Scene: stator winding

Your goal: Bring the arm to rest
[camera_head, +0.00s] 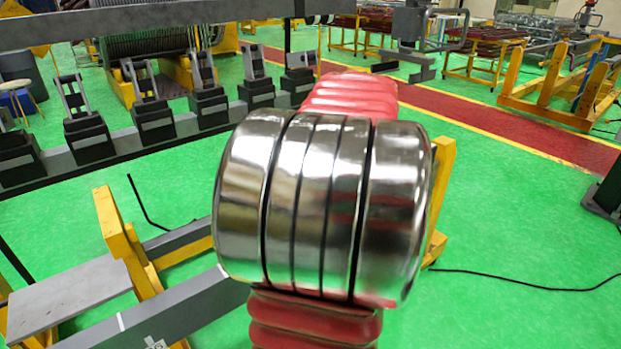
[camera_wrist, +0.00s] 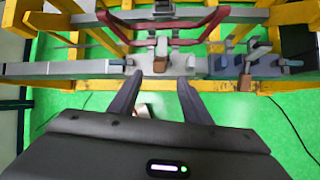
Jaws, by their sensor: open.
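My gripper (camera_wrist: 160,78) shows in the wrist view with its two dark fingers spread apart and nothing between them. Beyond the fingertips is a grey rail (camera_wrist: 85,68) with metal clamps, and I cannot tell how far off it is. A dark red bent bar (camera_wrist: 130,22) lies across the yellow frame (camera_wrist: 262,14) behind the rail. In the head view my own arm, with a shiny metal joint and red ribbed sleeves, fills the middle and hides what is behind it. My gripper is not visible there.
A dark beam (camera_head: 160,132) with several black clamp stands runs across the left. A yellow stand (camera_head: 120,240) with grey bars is at the lower left. Yellow racks (camera_head: 555,85) stand at the back right. Green floor (camera_head: 510,235) is open on the right, with a black cable (camera_head: 530,287) on it.

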